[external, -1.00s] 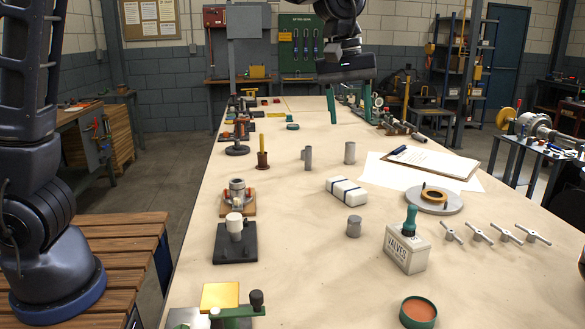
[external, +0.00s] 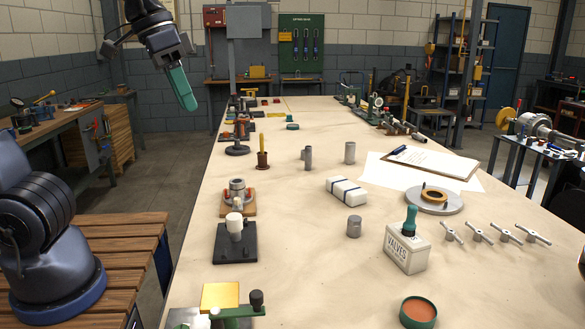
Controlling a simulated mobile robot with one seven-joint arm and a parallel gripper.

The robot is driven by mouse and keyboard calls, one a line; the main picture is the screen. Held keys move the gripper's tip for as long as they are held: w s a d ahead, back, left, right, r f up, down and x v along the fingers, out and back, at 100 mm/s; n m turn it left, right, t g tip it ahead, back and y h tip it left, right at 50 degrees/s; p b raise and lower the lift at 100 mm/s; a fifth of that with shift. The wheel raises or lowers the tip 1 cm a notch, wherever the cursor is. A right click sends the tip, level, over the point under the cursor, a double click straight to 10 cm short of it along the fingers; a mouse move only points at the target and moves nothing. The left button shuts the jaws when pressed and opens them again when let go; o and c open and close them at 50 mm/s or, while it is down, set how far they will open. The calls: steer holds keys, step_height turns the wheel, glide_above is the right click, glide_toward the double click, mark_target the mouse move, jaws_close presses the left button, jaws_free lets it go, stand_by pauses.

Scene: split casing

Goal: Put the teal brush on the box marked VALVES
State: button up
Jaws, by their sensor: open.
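The teal brush (external: 410,219) stands upright, bulb-shaped handle up, on the top of the white box marked VALVES (external: 407,250), at the lower right of the table. Its lower end meets the box top; I cannot tell whether it rests on the surface or sits in an opening. My gripper (external: 187,106) hangs in the air at the upper left, beyond the table's left edge and far from the brush and box. Its green fingers overlap from this side; it is open and nothing shows between them.
Right of the box lie several metal valve handles (external: 478,233). A round green tin (external: 418,312) is in front, a small metal cylinder (external: 354,226) to the left and a grey disc with a tape roll (external: 435,200) behind. The table's centre front is clear.

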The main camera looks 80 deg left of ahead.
steer(key=s+f+m, duration=0.3)
steer(key=s+f, duration=0.1)
steer(key=s, duration=0.5)
steer(key=shift+s+d+m+t, duration=0.35)
steer(key=shift+d+m+t, duration=0.05)
steer(key=shift+f, duration=0.1)
stand_by(0.5)
